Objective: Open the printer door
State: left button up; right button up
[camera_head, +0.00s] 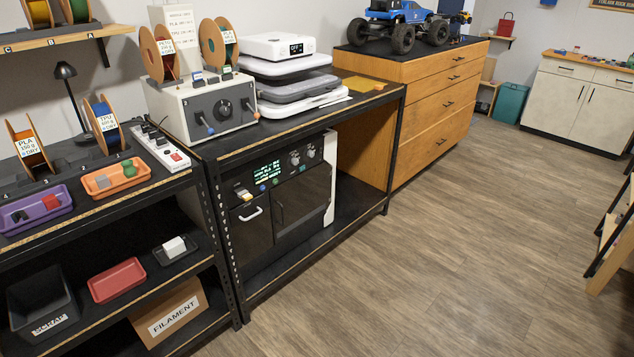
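The printer (285,190) stands on the lower shelf of the black-framed bench, below the worktop. It has a dark front, a lit green display (267,172), knobs at the upper right and a white right side (331,180). A dark front panel at its left carries a white handle (252,213). A wider dark panel (303,200) beside it has a thin dark handle at its left edge. Both panels look shut. I cannot tell for sure which one is the printer door. Neither of my grippers is in view.
The wooden floor (430,240) right of the bench is clear. A bench post (222,245) stands just left of the printer. Left shelves hold trays and a filament box (172,312). A wooden drawer cabinet (430,110) stands beyond the bench.

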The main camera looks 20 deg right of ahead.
aim_at(303, 195)
jog(key=i+l+z, duration=0.2)
jog(key=i+z, duration=0.7)
jog(key=i+l, duration=0.05)
